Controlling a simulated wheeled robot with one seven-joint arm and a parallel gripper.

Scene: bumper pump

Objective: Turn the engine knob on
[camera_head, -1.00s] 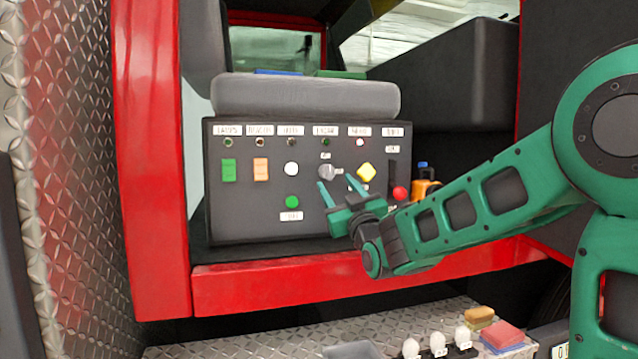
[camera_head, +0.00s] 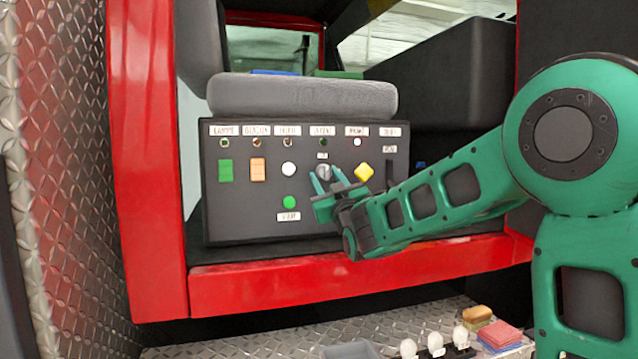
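The engine knob (camera_head: 323,171) is a round grey knob on the dark control panel (camera_head: 240,222), below the fourth label and its small lamp (camera_head: 323,143). That lamp looks dark. My gripper (camera_head: 325,178) is at the panel with its two green fingers apart. One fingertip is at the left of the knob and the other at its right. The knob shows between them, and I cannot tell whether either finger touches it. The fingers partly cover the knob's lower surroundings.
A yellow knob (camera_head: 364,172) sits close right of my gripper. A white button (camera_head: 289,169), a green button (camera_head: 290,202), and green (camera_head: 226,170) and orange (camera_head: 257,169) switches are to the left. A slider slot (camera_head: 389,174) is at the right. The red sill (camera_head: 270,290) runs below.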

